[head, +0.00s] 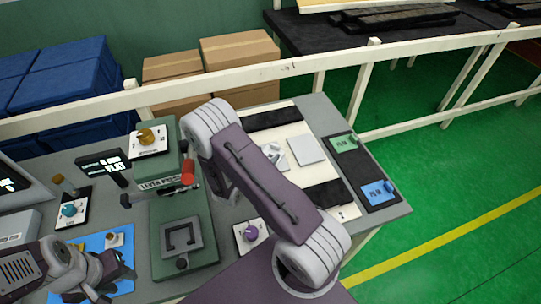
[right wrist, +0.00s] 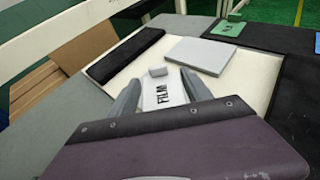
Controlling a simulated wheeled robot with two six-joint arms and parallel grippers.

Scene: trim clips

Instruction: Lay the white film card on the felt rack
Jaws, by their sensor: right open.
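The white film card (right wrist: 168,92), printed FILM and with a small grey knob, lies on a cream board (right wrist: 130,78). My right gripper (right wrist: 160,82) is open, one finger on each side of the card; I cannot tell whether they touch it. In the head view my right arm hides most of this gripper and card. A black rack (head: 360,166), seemingly the felt rack, lies at the right table end. It bears a green film card (head: 344,143) and a blue film card (head: 377,191), with bare black between them. My left gripper (head: 105,283) is at the lower left; its jaws are unclear.
A flat grey square (head: 307,151) lies on the cream board between two black strips (head: 272,119). A lever press (head: 182,235) with a red handle stands left of my right arm. A blue mat (head: 92,243) lies near my left gripper. A cream rail (head: 290,68) runs behind.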

